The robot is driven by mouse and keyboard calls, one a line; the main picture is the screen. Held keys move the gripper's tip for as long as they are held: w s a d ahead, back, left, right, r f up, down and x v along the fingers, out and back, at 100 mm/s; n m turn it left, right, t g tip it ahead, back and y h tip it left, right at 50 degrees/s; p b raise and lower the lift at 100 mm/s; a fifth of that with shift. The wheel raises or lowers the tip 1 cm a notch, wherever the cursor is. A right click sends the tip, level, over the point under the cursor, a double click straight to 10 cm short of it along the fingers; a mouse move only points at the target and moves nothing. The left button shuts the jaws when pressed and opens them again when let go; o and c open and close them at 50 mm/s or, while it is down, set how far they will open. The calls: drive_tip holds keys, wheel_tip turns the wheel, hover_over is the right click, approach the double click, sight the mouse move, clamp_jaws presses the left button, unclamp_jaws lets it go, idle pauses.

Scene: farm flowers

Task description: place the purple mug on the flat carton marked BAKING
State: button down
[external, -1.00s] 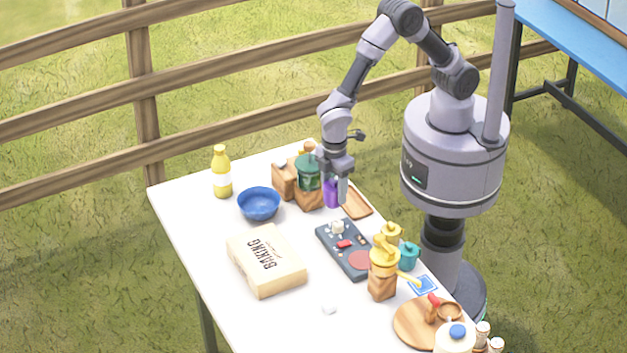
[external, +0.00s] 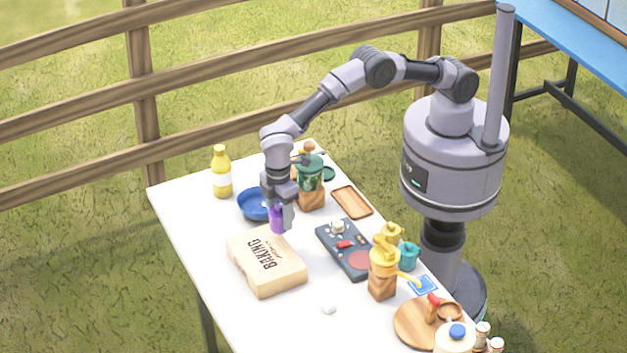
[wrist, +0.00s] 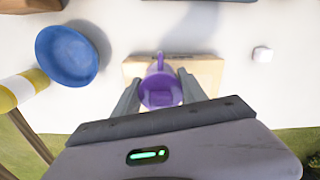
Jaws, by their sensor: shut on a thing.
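The purple mug (external: 277,219) is held in my gripper (external: 281,218), near the back right edge of the carton in the external view. In the wrist view the mug (wrist: 160,88) sits between the two fingers of my gripper (wrist: 158,88), its handle pointing up in the picture. The flat carton marked BAKING (external: 268,270) lies on the white table, its lettering facing up. In the wrist view the mug and fingers cover part of the carton (wrist: 205,72). I cannot tell the exact gap between mug and carton.
A blue bowl (external: 250,204) stands just behind my gripper, with a yellow bottle (external: 221,173) further back. A small white block (external: 328,308) lies in front.

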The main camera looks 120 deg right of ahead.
sight(280, 225)
wheel_tip(280, 225, down, 3)
drive_tip(key=shift+f+b, duration=0.15)
drive_tip(key=shift+b, duration=0.45)
drive_tip(key=shift+f, duration=0.15)
drive_tip(key=c, duration=0.6)
unclamp_jaws()
drive_tip(key=shift+c, duration=0.2)
